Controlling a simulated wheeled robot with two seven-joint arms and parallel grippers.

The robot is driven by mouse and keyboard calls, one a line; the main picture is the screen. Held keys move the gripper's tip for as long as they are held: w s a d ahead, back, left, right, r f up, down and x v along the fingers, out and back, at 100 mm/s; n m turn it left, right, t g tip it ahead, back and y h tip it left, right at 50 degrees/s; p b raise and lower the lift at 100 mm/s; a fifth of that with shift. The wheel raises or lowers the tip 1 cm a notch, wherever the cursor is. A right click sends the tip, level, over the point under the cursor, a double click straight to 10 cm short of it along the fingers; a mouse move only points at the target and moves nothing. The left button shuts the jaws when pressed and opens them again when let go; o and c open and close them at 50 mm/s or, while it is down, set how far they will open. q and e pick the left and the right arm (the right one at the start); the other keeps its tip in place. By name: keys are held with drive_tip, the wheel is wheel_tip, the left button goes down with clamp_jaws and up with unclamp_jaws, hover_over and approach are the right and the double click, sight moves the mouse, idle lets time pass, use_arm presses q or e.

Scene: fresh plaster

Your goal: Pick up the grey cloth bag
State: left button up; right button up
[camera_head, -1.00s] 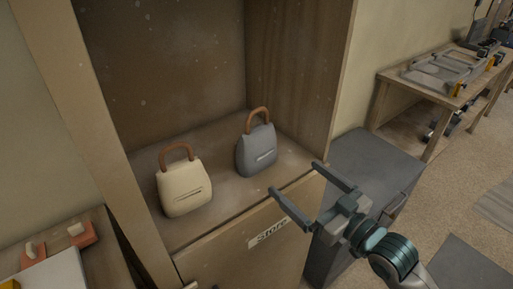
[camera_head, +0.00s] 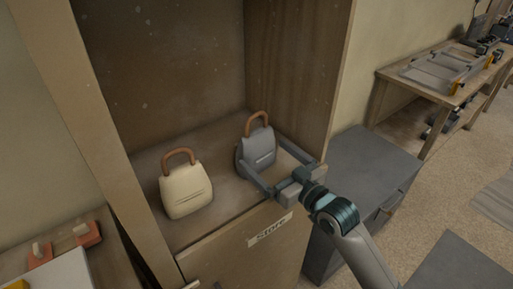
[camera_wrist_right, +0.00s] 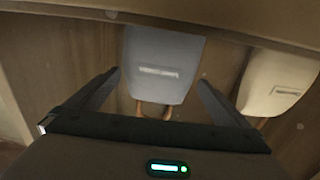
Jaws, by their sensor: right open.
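The grey cloth bag (camera_head: 258,150) stands upright on the cabinet shelf, with a brown loop handle on top. My right gripper (camera_head: 262,160) is open, with one finger to each side of the grey bag's lower part. In the right wrist view the grey bag (camera_wrist_right: 163,65) sits between the two spread fingers (camera_wrist_right: 160,85), with a gap visible on both sides. Its handle shows at the lower edge of the bag there. My left gripper is not in view.
A cream bag (camera_head: 186,190) with a brown handle stands left of the grey one on the same shelf (camera_head: 222,203). The cabinet's right side wall (camera_head: 297,75) rises close behind the right finger. A dark grey cabinet (camera_head: 362,170) stands to the right.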

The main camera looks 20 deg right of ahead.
sight(263, 151)
drive_tip(key=shift+w, duration=0.15)
drive_tip(key=shift+w+a+r+p, duration=0.2)
drive_tip(key=shift+w+p, duration=0.35)
drive_tip(key=shift+w, duration=0.1)
drive_tip(key=p+x, duration=0.1)
drive_tip(key=x, duration=0.2)
drive_tip(key=shift+w+a+f, duration=0.1)
drive_tip(key=shift+w+f, duration=0.05)
drive_tip(key=shift+w, duration=0.25)
drive_tip(key=c, duration=1)
